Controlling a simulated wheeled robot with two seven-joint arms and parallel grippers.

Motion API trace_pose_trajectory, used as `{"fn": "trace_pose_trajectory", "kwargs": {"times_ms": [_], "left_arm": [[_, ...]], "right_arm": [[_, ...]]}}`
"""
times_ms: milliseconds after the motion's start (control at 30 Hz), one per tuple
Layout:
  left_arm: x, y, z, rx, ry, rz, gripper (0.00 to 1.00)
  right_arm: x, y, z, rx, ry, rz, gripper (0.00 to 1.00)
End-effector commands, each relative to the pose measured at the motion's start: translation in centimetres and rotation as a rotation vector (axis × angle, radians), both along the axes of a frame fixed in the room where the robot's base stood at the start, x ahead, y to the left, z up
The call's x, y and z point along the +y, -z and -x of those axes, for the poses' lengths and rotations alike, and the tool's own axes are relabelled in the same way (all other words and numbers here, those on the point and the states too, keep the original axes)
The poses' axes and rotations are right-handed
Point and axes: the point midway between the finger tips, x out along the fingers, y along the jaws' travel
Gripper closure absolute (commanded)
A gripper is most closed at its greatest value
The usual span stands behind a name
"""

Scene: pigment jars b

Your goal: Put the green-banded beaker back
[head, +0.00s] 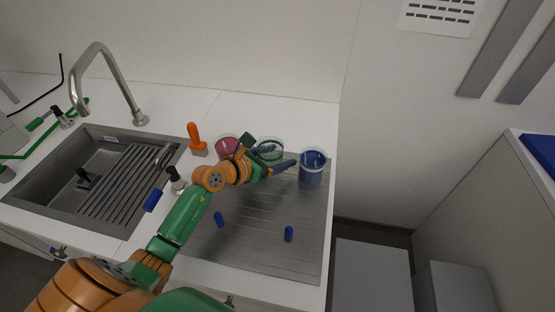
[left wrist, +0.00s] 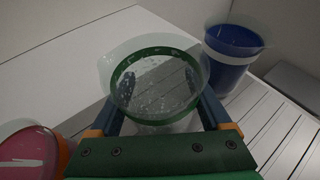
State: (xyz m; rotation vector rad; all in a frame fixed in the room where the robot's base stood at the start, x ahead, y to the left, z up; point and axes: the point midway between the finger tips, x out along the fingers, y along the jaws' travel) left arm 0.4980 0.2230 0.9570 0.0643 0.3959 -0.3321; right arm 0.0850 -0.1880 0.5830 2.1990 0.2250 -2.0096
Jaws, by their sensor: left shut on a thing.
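The green-banded beaker (head: 270,143) is clear, with a green band near its rim. In the head view it is in the back row between two other beakers, partly hidden by my left gripper (head: 268,156). In the left wrist view the beaker (left wrist: 157,62) is upright between the two fingers, and its open top and speckled inside show. My left gripper (left wrist: 160,112) is shut on it, one finger on each side. The beaker's base is hidden, so I cannot tell whether it touches the surface. My right gripper is out of view.
A pink-filled beaker (head: 226,144) is to the left and a blue beaker (head: 312,170) to the right. An orange-handled brush (head: 195,138) stands by the sink (head: 52,168).

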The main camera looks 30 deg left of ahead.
Motion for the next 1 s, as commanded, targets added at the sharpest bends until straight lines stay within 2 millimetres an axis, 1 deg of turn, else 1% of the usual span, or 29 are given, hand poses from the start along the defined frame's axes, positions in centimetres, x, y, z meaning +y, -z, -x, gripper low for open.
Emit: {"fn": "trace_pose_trajectory", "kwargs": {"times_ms": [33, 100, 333, 433, 467, 500, 533, 733, 833, 933, 1000], "left_arm": [[0.0, 0.9, 0.0, 0.004, -0.001, 0.004, 0.96], [0.0, 1.6, 0.0, 0.002, -0.001, 0.001, 0.96], [0.0, 1.6, 0.1, -0.001, 0.0, 0.001, 0.96], [0.1, 2.0, 0.1, -0.001, 0.0, 0.001, 0.96], [0.1, 2.0, 0.1, 0.0, 0.0, 0.001, 0.16], [0.1, 1.9, 0.1, 0.0, 0.0, 0.001, 0.05], [0.1, 1.9, 0.1, 0.0, 0.0, 0.001, 0.0], [0.1, 1.9, 0.1, 0.0, 0.0, 0.001, 0.0], [0.1, 1.4, 0.2, 0.0, 0.0, 0.001, 0.0], [0.7, 1.0, 1.6, 0.001, -0.001, -0.002, 0.0], [1.1, 0.3, 3.0, 0.0, 0.002, -0.005, 0.0]], "right_arm": [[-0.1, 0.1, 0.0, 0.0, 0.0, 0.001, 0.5], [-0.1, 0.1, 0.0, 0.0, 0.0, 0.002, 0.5], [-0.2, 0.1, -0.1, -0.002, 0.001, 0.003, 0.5], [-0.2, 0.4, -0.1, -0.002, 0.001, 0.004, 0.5], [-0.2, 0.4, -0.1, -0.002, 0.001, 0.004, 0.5], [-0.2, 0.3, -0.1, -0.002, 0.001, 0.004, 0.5], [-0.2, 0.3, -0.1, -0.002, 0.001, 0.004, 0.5], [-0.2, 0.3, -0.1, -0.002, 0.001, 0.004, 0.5], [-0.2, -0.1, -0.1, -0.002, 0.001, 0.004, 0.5], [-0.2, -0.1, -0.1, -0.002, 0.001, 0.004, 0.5], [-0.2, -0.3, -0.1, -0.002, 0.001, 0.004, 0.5]]}}
